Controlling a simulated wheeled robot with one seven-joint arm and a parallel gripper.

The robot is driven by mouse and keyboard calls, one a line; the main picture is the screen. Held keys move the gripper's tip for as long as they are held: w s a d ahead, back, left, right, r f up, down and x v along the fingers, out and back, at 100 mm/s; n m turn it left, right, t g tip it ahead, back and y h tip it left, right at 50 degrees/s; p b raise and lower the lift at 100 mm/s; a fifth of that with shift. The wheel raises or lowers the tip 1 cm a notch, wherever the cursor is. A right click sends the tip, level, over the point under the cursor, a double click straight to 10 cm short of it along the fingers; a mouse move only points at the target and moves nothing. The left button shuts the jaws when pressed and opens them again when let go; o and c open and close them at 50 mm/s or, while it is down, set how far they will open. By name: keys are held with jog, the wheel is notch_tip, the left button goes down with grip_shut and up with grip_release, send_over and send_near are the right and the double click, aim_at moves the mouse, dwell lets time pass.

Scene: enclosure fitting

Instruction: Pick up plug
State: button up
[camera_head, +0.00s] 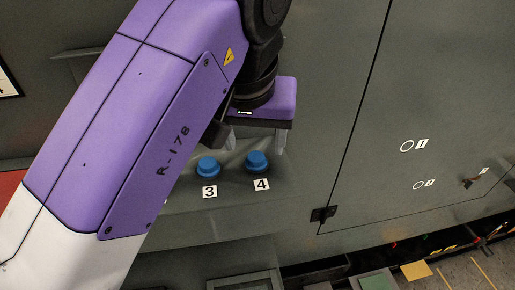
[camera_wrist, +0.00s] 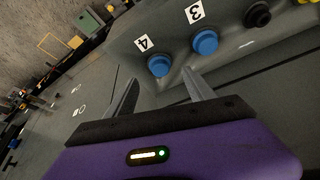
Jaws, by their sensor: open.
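Two blue plugs stand on a grey ledge of the enclosure. Plug 4 (camera_head: 257,161) is on the right in the head view, and plug 3 (camera_head: 208,167) is to its left. In the wrist view, plug 4 (camera_wrist: 158,65) lies just beyond and between my fingertips, and plug 3 (camera_wrist: 205,42) is just past the right finger. My gripper (camera_head: 256,142) is open and empty, its fingers directed at plug 4. I cannot tell how far it is from the plug. My arm hides the ledge to the left of plug 3 in the head view.
A black round part (camera_wrist: 257,15) sits beyond plug 3 in the wrist view. Number labels 3 (camera_head: 210,191) and 4 (camera_head: 262,184) are in front of the plugs. A grey door panel (camera_head: 440,110) with a hinge (camera_head: 323,214) stands at the right. Dark clutter lies at lower right.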

aim_at(256, 156)
jog(key=b+x, duration=0.3)
jog(key=x, duration=0.2)
jog(key=shift+w+a+f+b, duration=0.1)
jog(key=shift+w+f+b, duration=0.05)
jog(key=shift+b, duration=0.25)
grip_shut()
